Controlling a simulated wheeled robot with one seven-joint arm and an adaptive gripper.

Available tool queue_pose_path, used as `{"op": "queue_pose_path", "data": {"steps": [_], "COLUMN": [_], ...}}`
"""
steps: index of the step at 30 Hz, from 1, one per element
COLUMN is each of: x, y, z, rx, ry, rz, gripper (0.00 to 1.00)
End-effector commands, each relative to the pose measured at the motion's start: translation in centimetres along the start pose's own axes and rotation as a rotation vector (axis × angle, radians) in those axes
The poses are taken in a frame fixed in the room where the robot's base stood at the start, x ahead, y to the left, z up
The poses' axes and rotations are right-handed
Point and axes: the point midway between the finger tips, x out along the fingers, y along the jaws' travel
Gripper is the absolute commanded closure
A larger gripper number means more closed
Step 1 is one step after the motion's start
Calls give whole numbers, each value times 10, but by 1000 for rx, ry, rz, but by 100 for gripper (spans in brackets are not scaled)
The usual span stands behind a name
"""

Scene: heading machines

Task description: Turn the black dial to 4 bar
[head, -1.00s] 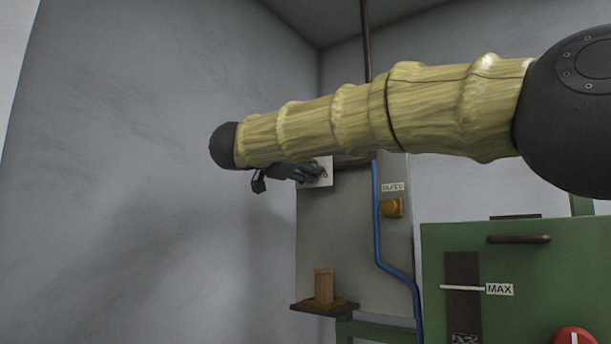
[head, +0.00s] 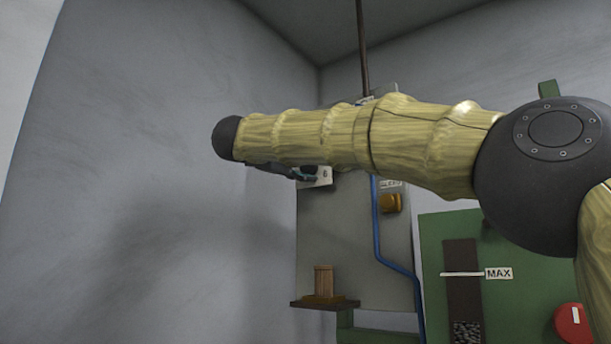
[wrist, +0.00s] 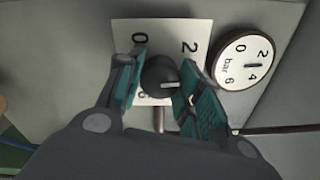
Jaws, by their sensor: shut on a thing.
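The black dial (wrist: 158,72) sits on a white scale plate (wrist: 122,34) in the wrist view. My gripper (wrist: 160,82) is shut on it, one teal-padded finger on each side. A short white mark on the dial points to the right. The 0 and 2 on the plate are clear; a numeral at lower left is partly covered, and the right finger hides the lower right. A round gauge (wrist: 227,67) marked 0, 2, 4, 6 bar is beside the plate, its dark needle between 2 and 4. In the head view the plate (head: 325,178) is mostly behind my arm.
A small shelf (head: 325,304) holds a wooden block (head: 323,281). A green cabinet (head: 520,240) with a red knob (head: 572,323) is at right. A grey wall is close at left.

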Motion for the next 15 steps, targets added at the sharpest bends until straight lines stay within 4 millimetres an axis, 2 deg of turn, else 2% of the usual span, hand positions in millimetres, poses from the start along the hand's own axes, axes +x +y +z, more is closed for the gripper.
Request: {"op": "queue_pose_path", "data": {"steps": [1, 15], "x": [0, 0], "y": [6, 6], "z": [0, 0], "rx": [44, 475], "ry": [2, 16], "rz": [3, 5], "gripper": [88, 88]}}
